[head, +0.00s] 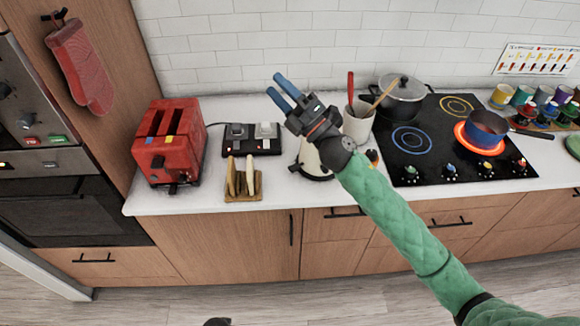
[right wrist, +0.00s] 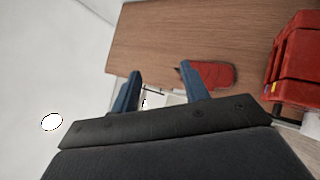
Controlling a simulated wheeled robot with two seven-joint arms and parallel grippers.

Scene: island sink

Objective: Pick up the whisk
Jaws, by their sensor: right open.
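I cannot make out a whisk for certain in either view. A light utensil crock (head: 358,124) stands on the counter left of the pot, with a red handle (head: 350,88) and a wooden handle (head: 385,93) sticking up; the heads are hidden inside. My right gripper (head: 274,85) is open and empty, raised above the counter to the left of the crock, its blue fingers pointing up and left. In the right wrist view its fingers (right wrist: 160,70) are apart with nothing held between them. My left gripper is not in view.
A red toaster (head: 167,145), a toast rack (head: 242,182) and a white kettle (head: 312,160), partly hidden by my arm, stand on the counter. A lidded pot (head: 402,102) and blue saucepan (head: 487,128) sit on the black hob (head: 440,145); the saucepan's burner glows red.

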